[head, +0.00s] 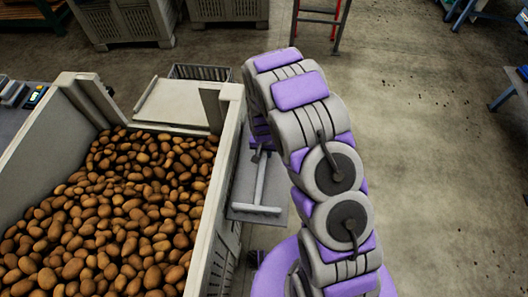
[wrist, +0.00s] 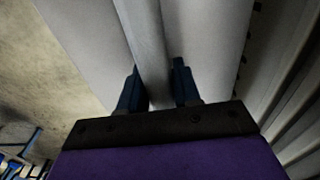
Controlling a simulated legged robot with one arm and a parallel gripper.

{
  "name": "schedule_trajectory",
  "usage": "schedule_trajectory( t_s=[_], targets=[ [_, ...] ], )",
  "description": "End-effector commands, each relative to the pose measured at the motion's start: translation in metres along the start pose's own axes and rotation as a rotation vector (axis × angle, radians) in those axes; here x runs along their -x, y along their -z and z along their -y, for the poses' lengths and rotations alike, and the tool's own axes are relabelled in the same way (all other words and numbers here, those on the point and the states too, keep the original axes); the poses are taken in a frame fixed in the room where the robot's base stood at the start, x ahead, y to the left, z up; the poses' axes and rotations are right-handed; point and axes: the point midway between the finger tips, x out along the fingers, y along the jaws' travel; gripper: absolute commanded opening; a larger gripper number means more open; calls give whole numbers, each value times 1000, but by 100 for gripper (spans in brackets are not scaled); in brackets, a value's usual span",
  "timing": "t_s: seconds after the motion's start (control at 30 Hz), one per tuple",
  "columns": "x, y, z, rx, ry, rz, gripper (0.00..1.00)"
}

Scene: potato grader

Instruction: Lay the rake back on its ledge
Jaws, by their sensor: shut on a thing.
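The rake (head: 259,182) is grey, with a straight handle and a crossbar at its near end. It shows over the grey ledge (head: 240,186) on the right outer side of the potato bin. In the wrist view the rake's handle (wrist: 146,45) runs between the two dark blue fingers of my gripper (wrist: 157,75), which is shut on it. The pale ledge surface (wrist: 200,45) lies behind the handle. I cannot tell whether the rake touches the ledge. In the head view my arm hides most of the gripper and the handle's far end.
The large bin (head: 222,165) full of potatoes (head: 130,210) stands left of the ledge, its wall rising beside it. A dark slatted crate (head: 200,72) is behind the bin. A red ladder-like frame (head: 318,12) stands at the back.

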Motion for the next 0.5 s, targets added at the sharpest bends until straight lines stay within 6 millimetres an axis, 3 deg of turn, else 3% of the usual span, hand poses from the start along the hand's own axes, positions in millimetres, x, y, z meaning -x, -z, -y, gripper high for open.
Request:
schedule_trajectory(
  t_s=[0.07, 0.1, 0.37, 0.5],
  targets=[
    [0, 0, -2, -1, 2, 1, 0],
    [1, 0, -3, -2, 3, 1, 33],
    [1, 0, -2, -1, 2, 1, 58],
    [1, 0, 0, -1, -1, 1, 58]
  ],
)
